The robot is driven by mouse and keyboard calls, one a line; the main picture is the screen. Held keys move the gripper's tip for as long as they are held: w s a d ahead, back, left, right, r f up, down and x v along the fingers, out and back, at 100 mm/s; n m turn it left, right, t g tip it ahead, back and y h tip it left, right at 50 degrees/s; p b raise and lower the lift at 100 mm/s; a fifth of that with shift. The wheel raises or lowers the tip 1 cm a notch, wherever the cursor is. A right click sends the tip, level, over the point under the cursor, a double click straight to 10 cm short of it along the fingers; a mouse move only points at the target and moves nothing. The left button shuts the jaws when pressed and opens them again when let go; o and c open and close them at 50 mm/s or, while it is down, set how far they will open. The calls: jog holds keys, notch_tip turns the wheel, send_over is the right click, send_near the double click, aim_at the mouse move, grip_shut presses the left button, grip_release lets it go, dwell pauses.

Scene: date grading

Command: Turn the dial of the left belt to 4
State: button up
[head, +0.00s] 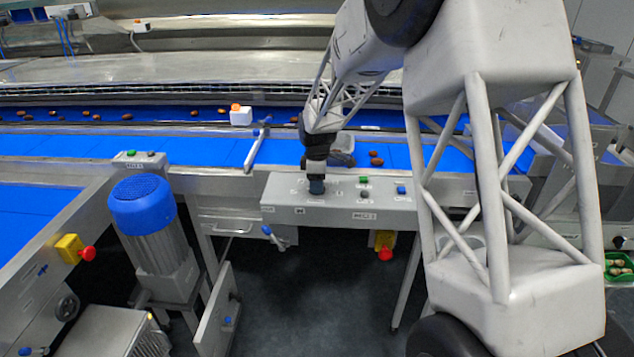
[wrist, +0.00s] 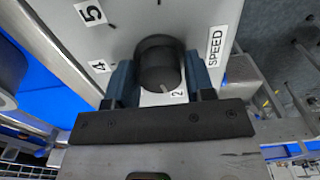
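A black round dial (wrist: 158,62) sits on a light grey control box, with a white "SPEED" label beside it in the wrist view. Number labels 5 (wrist: 90,12), 4 (wrist: 99,66) and 2 (wrist: 177,94) show around it. A pale mark on the dial's lower edge points near the 2. My gripper (wrist: 160,78) has a blue finger against each side of the dial. In the head view my gripper (head: 316,186) reaches down onto the control box (head: 335,213) and hides the dial. The label on the box's front is too small to read.
The box carries a green button (head: 364,179) and a blue button (head: 401,189). A blue belt (head: 210,150) runs behind it, with a few dates on it. A blue-capped motor (head: 142,205) and a red stop knob (head: 88,253) are at left. Another red knob (head: 386,254) hangs below the box.

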jog(key=c, duration=0.5)
jog(key=shift+m, duration=0.5)
jog(key=m, duration=1.3)
jog(key=shift+m, duration=0.3)
jog(key=m, duration=0.5)
